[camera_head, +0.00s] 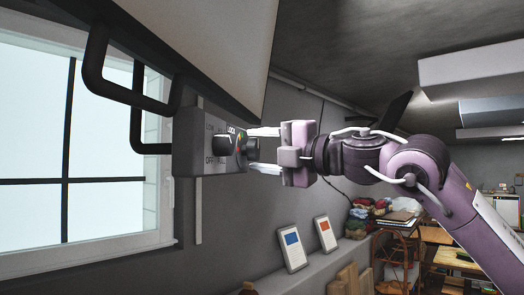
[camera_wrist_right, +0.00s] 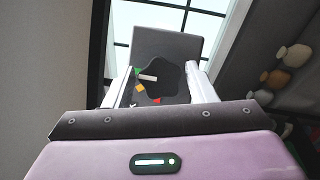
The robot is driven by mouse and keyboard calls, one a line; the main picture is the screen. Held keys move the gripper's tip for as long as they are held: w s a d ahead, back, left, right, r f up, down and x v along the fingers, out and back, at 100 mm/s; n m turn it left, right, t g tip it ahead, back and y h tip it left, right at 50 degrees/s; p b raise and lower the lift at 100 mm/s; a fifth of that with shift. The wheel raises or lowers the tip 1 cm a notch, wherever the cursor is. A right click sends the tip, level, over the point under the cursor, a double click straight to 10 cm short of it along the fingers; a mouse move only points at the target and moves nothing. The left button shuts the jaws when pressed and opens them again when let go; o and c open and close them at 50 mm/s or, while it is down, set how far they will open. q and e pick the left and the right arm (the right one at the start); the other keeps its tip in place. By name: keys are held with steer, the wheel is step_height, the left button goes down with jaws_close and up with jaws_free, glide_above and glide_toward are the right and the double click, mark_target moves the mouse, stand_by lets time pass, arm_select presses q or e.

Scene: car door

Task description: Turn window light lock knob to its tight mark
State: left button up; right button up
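A grey control box (camera_head: 205,143) is mounted on the wall beside the window, with lettering on its face. Its dark round knob (camera_head: 239,146) faces right in the head view. In the right wrist view the knob (camera_wrist_right: 170,82) looks black and lobed, with a white pointer bar (camera_wrist_right: 148,77). Green (camera_wrist_right: 138,70), orange (camera_wrist_right: 140,88) and red (camera_wrist_right: 156,101) marks lie around it. My right gripper (camera_head: 258,150) is open, its two white fingers on either side of the knob, tips close to it. Whether they touch it is unclear. My left gripper is not in view.
A black tubular handle (camera_head: 95,60) and a large pale panel (camera_head: 215,50) hang above and left of the box. The window (camera_head: 60,150) is at left. Two small framed pictures (camera_head: 291,243) stand on a ledge below. A cluttered shelf (camera_head: 400,215) is at lower right.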

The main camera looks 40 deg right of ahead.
steer(key=shift+o, duration=1)
steer(key=shift+s+f, duration=0.1)
steer(key=shift+s, duration=0.1)
steer(key=b+v, duration=0.5)
steer(key=v, duration=0.2)
steer(key=shift+s+d, duration=0.15)
steer(key=shift+s, duration=0.05)
